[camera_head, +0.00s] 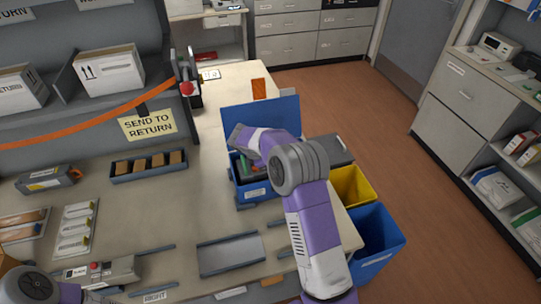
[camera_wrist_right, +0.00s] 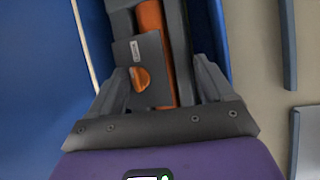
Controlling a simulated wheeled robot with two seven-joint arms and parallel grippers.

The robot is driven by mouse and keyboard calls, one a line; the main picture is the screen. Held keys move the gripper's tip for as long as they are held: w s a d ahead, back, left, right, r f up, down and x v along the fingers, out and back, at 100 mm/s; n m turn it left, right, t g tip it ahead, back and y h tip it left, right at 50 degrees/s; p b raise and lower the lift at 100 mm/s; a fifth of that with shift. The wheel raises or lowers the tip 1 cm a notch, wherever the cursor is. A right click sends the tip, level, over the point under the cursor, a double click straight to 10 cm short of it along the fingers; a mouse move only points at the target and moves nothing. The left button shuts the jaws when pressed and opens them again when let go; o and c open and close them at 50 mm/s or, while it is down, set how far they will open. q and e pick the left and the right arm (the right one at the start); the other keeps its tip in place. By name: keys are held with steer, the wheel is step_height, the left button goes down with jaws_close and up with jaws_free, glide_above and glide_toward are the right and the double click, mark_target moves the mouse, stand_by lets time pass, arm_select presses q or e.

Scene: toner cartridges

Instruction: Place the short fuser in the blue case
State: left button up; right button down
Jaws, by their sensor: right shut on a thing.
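The blue case (camera_head: 256,193) stands open on the table, its lid (camera_head: 262,115) raised at the back. My right arm reaches over it, with the gripper down at the case and mostly hidden by the arm in the head view. In the right wrist view, my right gripper (camera_wrist_right: 162,80) is shut on a dark grey unit with an orange roller and knob, seemingly the short fuser (camera_wrist_right: 124,58). The fuser lies between the blue walls (camera_wrist_right: 222,35) of the case; whether it touches the bottom cannot be told. My left gripper is out of view; only part of that arm shows at bottom left.
A grey-and-orange unit (camera_head: 48,178) lies at the table's left. A tray of brown blocks (camera_head: 148,174) and a rack of white cartridges (camera_head: 76,228) are nearby. A grey tray (camera_head: 230,255) lies in front. A yellow bin (camera_head: 352,186) and blue bin (camera_head: 376,242) stand right of the table.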

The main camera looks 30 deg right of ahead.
stand_by(0.3)
steer(key=shift+w+f, duration=0.1)
steer(key=shift+f, duration=0.4)
steer(key=shift+f, duration=0.15)
jaws_free()
steer(key=shift+f, duration=0.1)
steer(key=shift+r, duration=0.3)
steer(key=p+v, duration=0.1)
steer(key=v, duration=1.1)
steer(key=shift+r, duration=0.35)
steer(key=shift+r+p, duration=0.1)
steer(key=shift+p, duration=0.2)
